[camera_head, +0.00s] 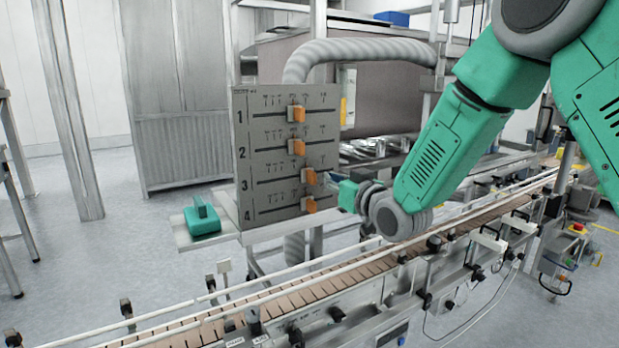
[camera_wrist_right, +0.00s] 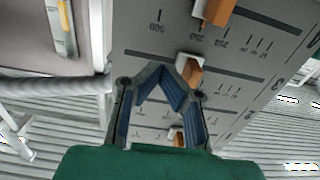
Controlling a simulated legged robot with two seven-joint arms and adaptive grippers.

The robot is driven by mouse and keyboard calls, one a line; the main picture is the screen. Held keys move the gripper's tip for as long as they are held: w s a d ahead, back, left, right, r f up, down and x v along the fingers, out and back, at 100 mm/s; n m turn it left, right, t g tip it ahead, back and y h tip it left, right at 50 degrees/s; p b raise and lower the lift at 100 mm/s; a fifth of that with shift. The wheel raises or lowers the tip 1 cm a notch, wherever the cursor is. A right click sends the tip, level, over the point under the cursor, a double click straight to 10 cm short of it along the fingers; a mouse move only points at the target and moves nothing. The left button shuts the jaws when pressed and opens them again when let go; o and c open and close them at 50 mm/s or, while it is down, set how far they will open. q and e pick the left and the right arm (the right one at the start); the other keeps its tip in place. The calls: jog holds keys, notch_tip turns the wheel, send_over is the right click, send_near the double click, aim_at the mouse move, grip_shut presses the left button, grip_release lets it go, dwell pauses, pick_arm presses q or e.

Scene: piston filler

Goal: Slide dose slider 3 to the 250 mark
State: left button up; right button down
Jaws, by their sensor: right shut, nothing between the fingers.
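The grey dose panel (camera_head: 262,190) has several numbered rows, each with an orange slider handle. Dose slider 3 (camera_head: 309,176) sits right of the middle of its slot; its mark is too small to read there. My right gripper (camera_head: 329,180) is shut and empty, just right of this handle; I cannot tell whether they touch. In the right wrist view the shut fingers (camera_wrist_right: 168,76) point at the panel (camera_wrist_right: 140,32), beside an orange handle (camera_wrist_right: 190,70). My left gripper is not in view.
Slider 2 (camera_head: 297,147) is above and slider 4 (camera_head: 311,205) close below. A green handled object (camera_head: 203,217) rests on a ledge left of the panel. A conveyor (camera_head: 300,297) runs in front and below. A grey hose (camera_head: 360,51) arches behind.

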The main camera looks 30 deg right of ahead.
aim_at(313, 180)
jog(key=shift+a, duration=0.15)
jog(key=shift+a, duration=0.3)
jog(key=shift+s+a, duration=0.1)
jog(key=shift+a, duration=1.2)
jog(key=shift+a+b, duration=0.35)
jog(key=shift+a, duration=0.05)
jog(key=shift+d, duration=0.8)
jog(key=s, duration=0.8)
jog(key=shift+d+b, duration=0.3)
